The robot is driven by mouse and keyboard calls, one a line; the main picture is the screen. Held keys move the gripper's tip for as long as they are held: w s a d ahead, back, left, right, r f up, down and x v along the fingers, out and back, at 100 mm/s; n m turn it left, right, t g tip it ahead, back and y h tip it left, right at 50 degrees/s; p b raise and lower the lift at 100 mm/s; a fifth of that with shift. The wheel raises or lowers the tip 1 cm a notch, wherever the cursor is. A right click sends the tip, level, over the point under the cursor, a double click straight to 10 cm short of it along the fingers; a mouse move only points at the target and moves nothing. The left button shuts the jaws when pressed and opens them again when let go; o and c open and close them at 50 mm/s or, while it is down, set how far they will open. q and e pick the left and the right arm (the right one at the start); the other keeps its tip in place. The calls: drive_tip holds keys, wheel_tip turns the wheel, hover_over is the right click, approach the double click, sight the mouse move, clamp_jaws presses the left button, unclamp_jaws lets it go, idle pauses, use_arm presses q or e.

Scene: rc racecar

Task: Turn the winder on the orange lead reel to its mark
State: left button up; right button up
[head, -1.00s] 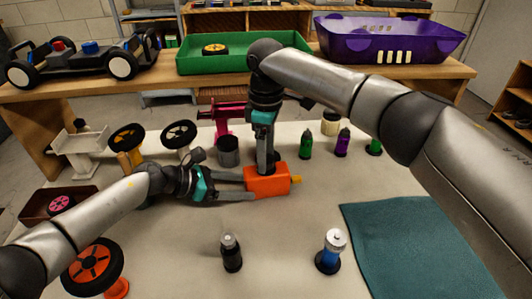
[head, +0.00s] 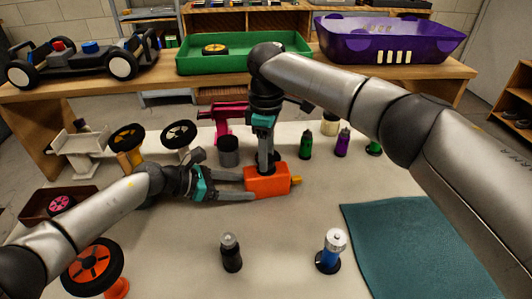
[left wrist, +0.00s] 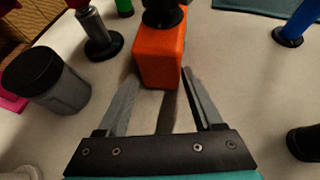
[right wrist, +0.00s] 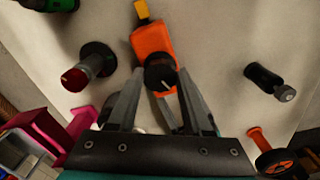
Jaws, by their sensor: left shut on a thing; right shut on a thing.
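The orange lead reel (head: 262,186) lies on the table, with a yellow tip (head: 296,180) at its right end. My left gripper (head: 248,186) is shut on the reel's left end; in the left wrist view its fingers flank the orange body (left wrist: 160,58). My right gripper (head: 266,166) points down from above. In the right wrist view its fingers (right wrist: 160,78) are shut on the round black winder (right wrist: 158,66) on top of the reel. A pale line shows on the winder's top. I cannot make out a separate mark on the reel.
A grey cup (head: 228,152) and a magenta stand (head: 228,116) are behind the reel. Green and purple bottles (head: 342,143) stand behind right. A teal mat (head: 420,245) lies right.

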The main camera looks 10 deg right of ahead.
clamp_jaws()
drive_tip(key=shift+a, duration=0.1)
drive_tip(key=shift+m, duration=2.2)
drive_tip(key=o, duration=1.1)
unclamp_jaws()
drive_tip(key=shift+r, duration=0.1)
wheel_tip(320, 180, up, 12)
drive_tip(key=shift+f, duration=0.1)
